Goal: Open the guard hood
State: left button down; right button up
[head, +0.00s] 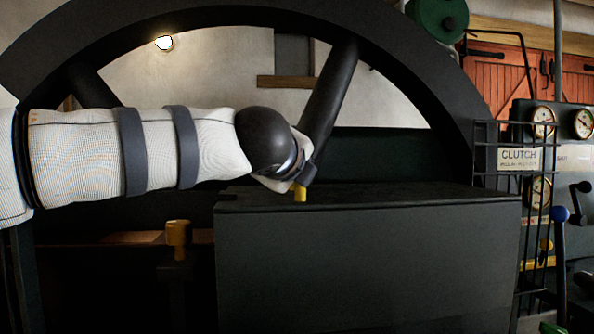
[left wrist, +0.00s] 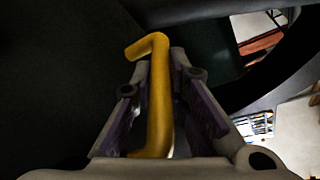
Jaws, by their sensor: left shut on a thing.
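The guard hood (head: 370,260) is a large dark grey box in front of the big flywheel in the head view. Its top looks flat and level, and it appears closed. A yellow handle (head: 300,194) shows at its top, below my left gripper (head: 301,177). In the left wrist view the bent yellow bar of the handle (left wrist: 158,110) lies between the two fingers of my left gripper (left wrist: 160,75), which is shut on it. The handle's lower end is hidden by the gripper. My right gripper is in neither view.
The dark flywheel (head: 245,15) arches behind the hood. A brownish-yellow knob (head: 178,235) stands on a post to the left. At right are a wire cage (head: 497,150), a CLUTCH sign (head: 518,158), gauges (head: 583,122) and a blue-knobbed lever (head: 560,215).

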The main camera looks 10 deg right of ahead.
pick_arm(q)
jog(key=shift+a, duration=0.1)
jog(key=c, duration=1.6)
grip_release()
jog(key=shift+o, duration=0.2)
jog(key=v, duration=1.2)
